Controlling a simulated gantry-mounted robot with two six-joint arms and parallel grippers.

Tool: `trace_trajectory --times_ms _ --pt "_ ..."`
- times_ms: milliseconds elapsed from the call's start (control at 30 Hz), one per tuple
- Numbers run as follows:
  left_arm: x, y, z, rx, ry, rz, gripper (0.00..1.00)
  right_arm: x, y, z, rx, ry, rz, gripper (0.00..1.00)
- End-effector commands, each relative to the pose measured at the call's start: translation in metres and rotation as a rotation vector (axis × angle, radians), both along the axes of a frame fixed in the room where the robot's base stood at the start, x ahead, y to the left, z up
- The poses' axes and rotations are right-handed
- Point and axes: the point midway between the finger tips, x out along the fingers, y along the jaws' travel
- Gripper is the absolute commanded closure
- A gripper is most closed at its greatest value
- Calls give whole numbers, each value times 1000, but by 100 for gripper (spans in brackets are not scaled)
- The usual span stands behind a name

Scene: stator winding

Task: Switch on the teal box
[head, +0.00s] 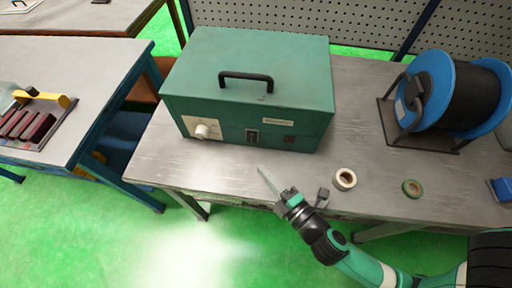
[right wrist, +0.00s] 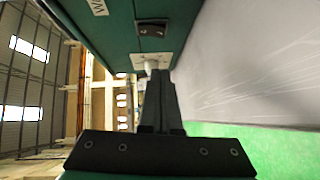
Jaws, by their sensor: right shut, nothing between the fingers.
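The teal box (head: 248,88) stands on the grey workbench, with a black handle on its lid. Its front has a white knob (head: 203,131), a small dark rocker switch (head: 252,137) and a pale label. The switch (right wrist: 152,30) and the white knob (right wrist: 152,62) also show in the right wrist view. My right gripper (head: 264,173) is shut and empty, in front of the box below and right of the switch in the head view. Its fingers (right wrist: 162,80) appear in line with the knob in the wrist view; contact cannot be told. My left gripper is not in view.
On the bench right of my gripper lie a cream tape roll (head: 345,179) and a green tape roll (head: 412,188). A blue spool of black cable (head: 455,92) stands at the back right. A second table (head: 75,65) is at the left.

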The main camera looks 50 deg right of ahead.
Motion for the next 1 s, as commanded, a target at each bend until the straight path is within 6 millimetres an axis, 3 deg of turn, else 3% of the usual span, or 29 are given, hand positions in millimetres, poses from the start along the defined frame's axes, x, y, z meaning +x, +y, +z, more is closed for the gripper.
trace_trajectory --times_ms 233,333,500,1000 --pt "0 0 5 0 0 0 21 54 -15 -3 1 -4 -4 100" --pt "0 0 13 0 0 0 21 60 -33 -5 0 1 -7 100" --pt "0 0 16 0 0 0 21 68 -44 -9 -1 1 -1 100" --pt "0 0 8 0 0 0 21 76 -41 -15 -20 -13 19 100"
